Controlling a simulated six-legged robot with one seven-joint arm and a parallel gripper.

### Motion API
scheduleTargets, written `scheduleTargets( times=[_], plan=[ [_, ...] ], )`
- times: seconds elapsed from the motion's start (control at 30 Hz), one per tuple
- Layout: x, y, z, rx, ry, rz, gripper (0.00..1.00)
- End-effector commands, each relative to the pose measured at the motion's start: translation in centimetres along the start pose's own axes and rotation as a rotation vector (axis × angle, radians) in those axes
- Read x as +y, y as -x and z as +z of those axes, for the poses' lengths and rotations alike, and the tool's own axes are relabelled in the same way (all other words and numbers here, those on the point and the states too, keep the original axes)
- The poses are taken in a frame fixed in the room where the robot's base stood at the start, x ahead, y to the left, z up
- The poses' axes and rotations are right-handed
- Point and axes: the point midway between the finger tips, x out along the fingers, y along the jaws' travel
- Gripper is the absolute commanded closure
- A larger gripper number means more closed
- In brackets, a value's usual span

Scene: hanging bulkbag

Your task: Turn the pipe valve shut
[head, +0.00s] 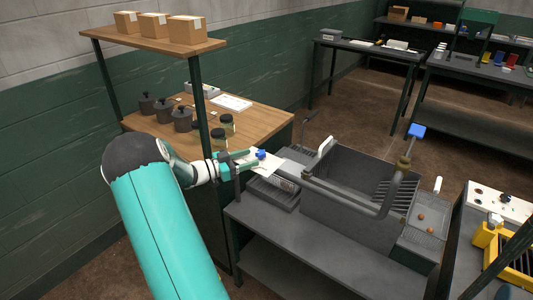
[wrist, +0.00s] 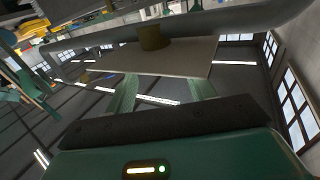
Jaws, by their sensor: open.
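A grey pipe (head: 345,197) runs along the front of the sink basin and bends up at the right to a brass fitting (head: 403,163) with a blue handle (head: 416,131) above it. A smaller blue part (head: 261,154) shows by the pipe's left end, beside my gripper (head: 250,160). A pale flat plate (head: 264,164) is there too. In the wrist view my gripper (wrist: 162,95) has its two green fingers apart, and their tips meet the edge of the pale plate (wrist: 150,60). A brass piece (wrist: 153,37) and the pipe (wrist: 215,25) show beyond. I cannot tell whether the fingers touch the plate.
A grey sink basin (head: 352,215) stands on a dark bench (head: 320,250). A wooden table (head: 262,118) with dark pots (head: 183,118) and jars is at the left, with a post close to my arm. A wire tray (head: 424,222) and a yellow crate (head: 495,250) are at the right.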

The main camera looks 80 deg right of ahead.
Motion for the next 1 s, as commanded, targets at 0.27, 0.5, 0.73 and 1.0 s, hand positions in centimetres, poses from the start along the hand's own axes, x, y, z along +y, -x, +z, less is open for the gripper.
scheduleTargets(
  times=[0.27, 0.5, 0.73, 1.0],
  plan=[
    [0.1, -5.4, 0.0, 0.000, 0.000, 0.001, 0.45],
    [-0.1, -7.6, 0.0, 0.000, -0.001, -0.003, 0.45],
    [-0.1, -7.8, 0.0, -0.001, -0.001, -0.003, 0.45],
    [-0.1, -7.8, 0.0, 0.000, -0.001, -0.003, 0.88]
  ],
)
